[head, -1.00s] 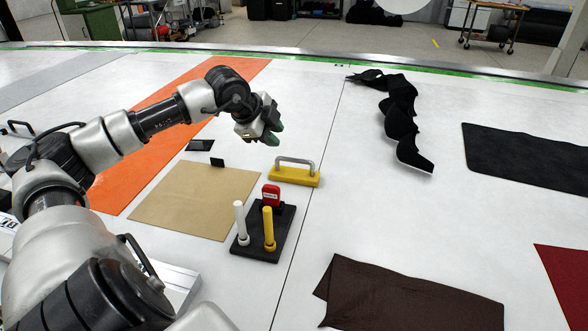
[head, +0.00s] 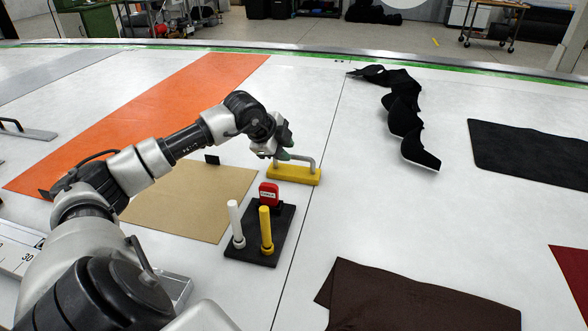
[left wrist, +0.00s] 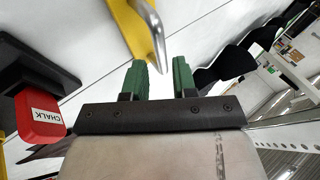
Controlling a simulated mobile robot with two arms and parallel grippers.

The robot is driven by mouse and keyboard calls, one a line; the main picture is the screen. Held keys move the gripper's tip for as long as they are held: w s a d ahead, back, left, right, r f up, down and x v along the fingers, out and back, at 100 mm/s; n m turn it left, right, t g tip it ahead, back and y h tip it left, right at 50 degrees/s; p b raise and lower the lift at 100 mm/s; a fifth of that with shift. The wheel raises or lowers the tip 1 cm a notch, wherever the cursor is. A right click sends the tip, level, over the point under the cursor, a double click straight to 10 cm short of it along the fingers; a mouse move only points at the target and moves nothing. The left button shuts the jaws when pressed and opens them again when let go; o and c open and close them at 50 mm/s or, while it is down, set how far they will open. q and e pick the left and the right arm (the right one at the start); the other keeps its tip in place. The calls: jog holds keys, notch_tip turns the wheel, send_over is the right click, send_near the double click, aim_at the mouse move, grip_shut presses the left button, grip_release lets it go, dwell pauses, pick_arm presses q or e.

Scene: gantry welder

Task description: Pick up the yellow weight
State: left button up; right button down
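The yellow weight (head: 300,177), a flat yellow bar with a grey metal handle, lies on the white table beyond the black stand. My left gripper (head: 282,154) is at the weight's handle, just above the yellow bar. In the left wrist view the green fingers of my left gripper (left wrist: 160,78) are apart with nothing between them. The weight's yellow body (left wrist: 125,22) and its handle show just ahead of the fingertips, and the handle end lines up with the gap. The fingers partly hide the handle in the head view. My right gripper is not in view.
A black stand (head: 258,246) with a white post, a yellow post and a red chalk block (head: 269,194) stands close in front of the weight. A tan sheet (head: 185,212) lies left. Dark cloth pieces lie right, with bare table between.

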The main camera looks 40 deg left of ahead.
aim_at(294, 157)
pick_arm(q)
jog(key=p+x, duration=0.1)
jog(key=x, duration=0.4)
jog(key=shift+w, duration=0.15)
grip_shut()
jog(key=shift+f, duration=0.1)
dwell(1.1)
